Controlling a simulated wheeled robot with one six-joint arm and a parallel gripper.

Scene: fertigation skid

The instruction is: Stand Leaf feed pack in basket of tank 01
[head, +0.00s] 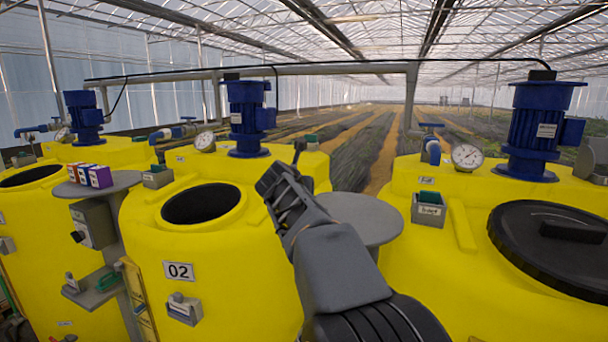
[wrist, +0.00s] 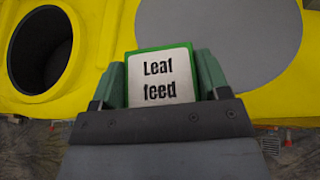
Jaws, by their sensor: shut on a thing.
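The Leaf feed pack (wrist: 160,78), green with a white label, is held between the two jaws of my gripper (wrist: 161,85) in the wrist view. Its lower part is hidden by the gripper body. In the head view my gripper (head: 276,184) is above the yellow tank marked 02 (head: 240,260), right of its open round mouth; I cannot make out the pack there. Yellow tanks stand at the left (head: 30,235) and the right (head: 450,285); I can read no 01 on either. I cannot tell which fitting is the basket of tank 01.
A grey round table (head: 362,214) is right of my gripper. Another round table (head: 125,183) at the left bears red, blue and purple packs (head: 90,175). Blue motors (head: 535,125), gauges (head: 467,157) and a lidded mouth (head: 560,250) stand up from the tanks. An overhead pipe crosses behind.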

